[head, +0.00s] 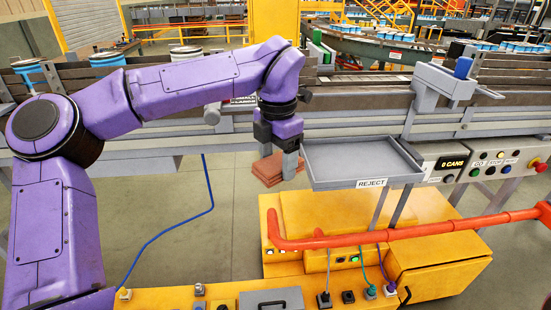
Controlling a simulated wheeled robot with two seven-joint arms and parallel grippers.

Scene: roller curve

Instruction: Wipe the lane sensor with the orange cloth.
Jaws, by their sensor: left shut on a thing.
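My left gripper (278,156) points down in front of the conveyor rail, just left of the reject tray. It is shut on the folded orange cloth (268,172), which shows brownish-orange below and beside the grey fingers. The fingers hide part of the cloth. A grey bracket with a blue-topped part (463,67) stands on the conveyor's near rail at the right; it may be the lane sensor, but I cannot tell for sure. The cloth is well to the left of it and lower. My right gripper is not in view.
The grey reject tray (361,187) juts out between the gripper and the bracket. A control panel (453,163) with buttons is at the right. An orange-red bar (430,229) crosses in front. Several cans (186,53) stand on the conveyor at the back left.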

